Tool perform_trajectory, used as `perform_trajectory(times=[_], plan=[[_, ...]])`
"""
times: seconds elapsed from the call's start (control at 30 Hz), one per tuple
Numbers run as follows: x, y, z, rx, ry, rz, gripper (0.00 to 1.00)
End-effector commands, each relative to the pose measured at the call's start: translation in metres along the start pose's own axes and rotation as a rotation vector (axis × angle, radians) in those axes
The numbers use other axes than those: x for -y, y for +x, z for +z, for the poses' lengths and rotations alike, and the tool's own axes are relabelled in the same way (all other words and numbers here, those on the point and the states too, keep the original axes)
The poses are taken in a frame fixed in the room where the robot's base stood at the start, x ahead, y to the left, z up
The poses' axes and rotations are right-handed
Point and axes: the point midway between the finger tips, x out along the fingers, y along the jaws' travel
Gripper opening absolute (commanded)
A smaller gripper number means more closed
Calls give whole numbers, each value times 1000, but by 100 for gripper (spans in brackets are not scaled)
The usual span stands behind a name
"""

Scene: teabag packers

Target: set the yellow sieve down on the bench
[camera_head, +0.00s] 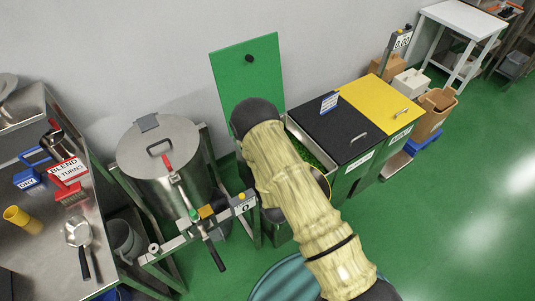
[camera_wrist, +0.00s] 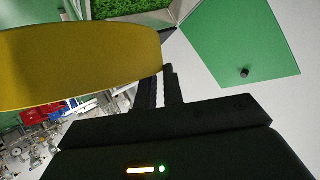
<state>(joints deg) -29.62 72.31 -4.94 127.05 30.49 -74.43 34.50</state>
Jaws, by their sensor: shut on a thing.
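The yellow sieve (camera_wrist: 80,65) fills the upper left of the wrist view as a broad curved yellow wall. My gripper (camera_wrist: 168,88) is shut on its edge, with the black fingers at the sieve's right end. The steel bench (camera_head: 52,262) stands at the left of the head view, well apart from the sieve.
On the bench are a yellow cup (camera_head: 22,219), metal scoops (camera_head: 79,233), a red "BLEND RETURNS" sign (camera_head: 68,170) and a blue sign (camera_head: 27,179). A lidded steel drum (camera_head: 160,150) stands between bench and arm. A green lid (camera_head: 247,72) stands raised behind the open bin.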

Motion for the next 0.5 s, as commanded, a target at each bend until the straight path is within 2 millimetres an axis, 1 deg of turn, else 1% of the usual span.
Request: perform_trajectory(times=[0.03,0.07,0.1,0.13,0.2,0.23,0.3,0.4,0.5], plan=[[-23,7,5,7,-14,-4,0],[-35,10,8,11,-20,-15,0],[-52,15,16,18,-31,-31,0],[-66,18,22,23,-38,-42,0],[-94,25,42,34,-54,-72,0],[-104,28,51,36,-58,-84,0],[-120,34,68,39,-67,-104,0],[-137,42,88,42,-73,-118,0],[-148,47,103,44,-77,-128,0]])
